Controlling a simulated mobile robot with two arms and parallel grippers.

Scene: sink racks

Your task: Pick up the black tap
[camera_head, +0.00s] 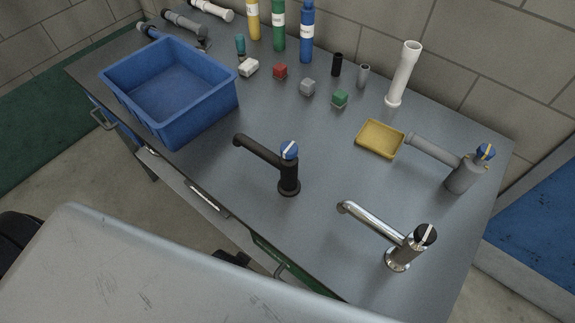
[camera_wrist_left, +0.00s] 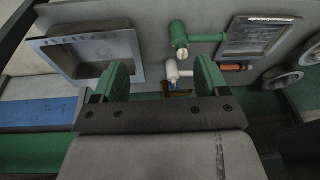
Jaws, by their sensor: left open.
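The black tap (camera_head: 288,178) stands upright on the grey worktop in the head view, left of the chrome tap. It has a blue knob with a pale stripe on top, and its spout points to the back left. My left gripper (camera_wrist_left: 158,78) shows in the left wrist view, with its two green fingers spread apart and nothing seen held between them. I cannot make out the black tap in that view. Neither gripper can be clearly made out in the head view, so the distance from gripper to tap cannot be told.
A chrome tap (camera_head: 397,256) and a grey tap (camera_head: 461,175) stand to the right. A yellow dish (camera_head: 380,139), small blocks, bottles and a white pipe (camera_head: 403,75) are behind. A blue bin (camera_head: 217,103) is at left. In the wrist view are a green tap (camera_wrist_left: 179,35) and white tap (camera_wrist_left: 171,71).

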